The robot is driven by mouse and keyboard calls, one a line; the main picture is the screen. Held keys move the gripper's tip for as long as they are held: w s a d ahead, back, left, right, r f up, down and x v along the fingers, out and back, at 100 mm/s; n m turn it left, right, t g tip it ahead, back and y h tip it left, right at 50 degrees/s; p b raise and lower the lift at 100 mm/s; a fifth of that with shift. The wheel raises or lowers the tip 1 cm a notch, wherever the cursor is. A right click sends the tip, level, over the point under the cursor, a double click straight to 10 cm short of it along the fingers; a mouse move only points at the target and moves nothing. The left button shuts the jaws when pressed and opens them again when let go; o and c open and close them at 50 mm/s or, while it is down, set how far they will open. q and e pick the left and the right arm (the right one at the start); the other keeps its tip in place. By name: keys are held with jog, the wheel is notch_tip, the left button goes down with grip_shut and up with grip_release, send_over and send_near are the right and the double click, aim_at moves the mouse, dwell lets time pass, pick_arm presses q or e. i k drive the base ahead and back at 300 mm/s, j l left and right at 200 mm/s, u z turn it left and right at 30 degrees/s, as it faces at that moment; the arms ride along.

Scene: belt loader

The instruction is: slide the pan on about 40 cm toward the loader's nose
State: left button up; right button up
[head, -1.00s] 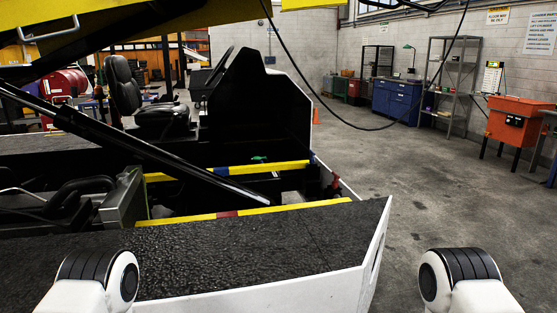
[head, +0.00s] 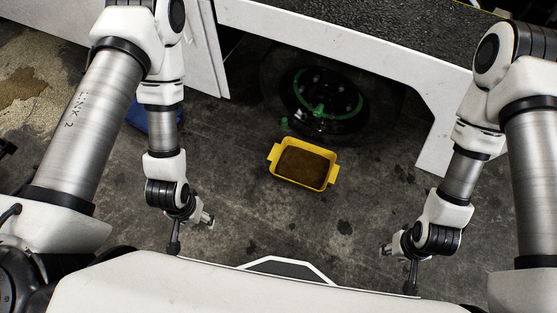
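The pan (head: 331,178) is a small yellow tray with a handle at each end and brown contents. It lies on the concrete floor in front of the loader's wheel, slightly tilted in the picture. My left gripper (head: 208,219) hangs to the left of the pan and below it in the picture, clear of it. My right gripper (head: 387,250) is to the right of the pan and below it, also clear of it. Both grippers are small and seen from above, so their finger gaps do not show clearly. The loader (head: 330,32) has a white side skirt and black deck.
The loader's wheel (head: 318,98) with green parts sits under the skirt, just behind the pan. A blue object (head: 150,118) lies partly hidden behind my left arm. Floor around the pan is open, with dark stains. A tan spill (head: 22,80) is at far left.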

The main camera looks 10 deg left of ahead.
aim_at(308, 166)
jog(key=i+l+z, duration=0.15)
jog(key=i+z, duration=0.2)
jog(key=i, duration=0.25)
jog(key=i+z, duration=0.35)
jog(key=i, duration=0.25)
